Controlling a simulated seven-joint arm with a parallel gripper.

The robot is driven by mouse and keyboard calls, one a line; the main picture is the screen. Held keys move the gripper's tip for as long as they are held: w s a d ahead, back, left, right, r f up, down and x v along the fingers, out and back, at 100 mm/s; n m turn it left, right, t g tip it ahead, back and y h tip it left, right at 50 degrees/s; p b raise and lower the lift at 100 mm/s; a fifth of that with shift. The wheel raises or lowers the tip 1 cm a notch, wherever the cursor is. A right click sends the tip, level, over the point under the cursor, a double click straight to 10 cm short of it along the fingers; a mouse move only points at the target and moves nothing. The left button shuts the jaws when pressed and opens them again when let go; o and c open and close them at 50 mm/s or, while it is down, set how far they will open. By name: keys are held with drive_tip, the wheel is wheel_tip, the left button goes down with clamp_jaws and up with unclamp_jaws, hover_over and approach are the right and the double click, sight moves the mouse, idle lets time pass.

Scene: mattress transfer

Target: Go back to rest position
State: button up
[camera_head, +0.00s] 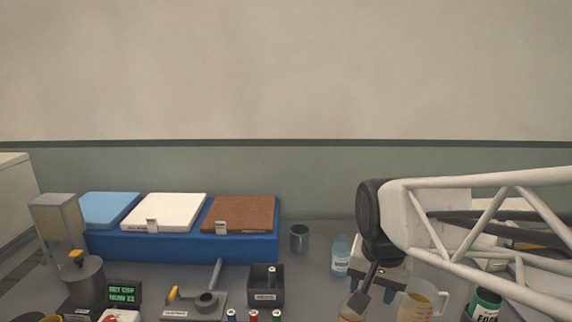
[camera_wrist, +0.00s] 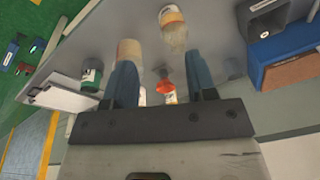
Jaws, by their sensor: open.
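My gripper (camera_wrist: 160,76) is open in the wrist view, with its two blue-grey fingers apart and nothing held between them. Beyond the fingers are a red-topped item (camera_wrist: 166,87) and a bottle (camera_wrist: 172,28). In the head view my arm reaches in from the right, and its wrist end hangs over the right part of the table. The fingers are hard to make out there. Three mattress pads, light blue (camera_head: 110,208), white (camera_head: 165,210) and brown (camera_head: 240,212), lie side by side on a blue platform (camera_head: 185,249), left of my gripper.
A grey cup (camera_head: 299,238) and a clear bottle (camera_head: 340,258) stand between the platform and my arm. A jug (camera_head: 419,304) and a green container (camera_head: 486,304) stand below the arm. A black bin (camera_head: 266,295) and a dispenser (camera_head: 59,220) stand further left.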

drive_tip(key=s+d+f+n, duration=0.1)
drive_tip(key=s+d+n, duration=0.2)
drive_tip(key=s, duration=0.6)
drive_tip(key=shift+s+f+n+t, duration=0.25)
drive_tip(key=shift+s+n+t, duration=0.1)
drive_tip(key=shift+n, duration=0.35)
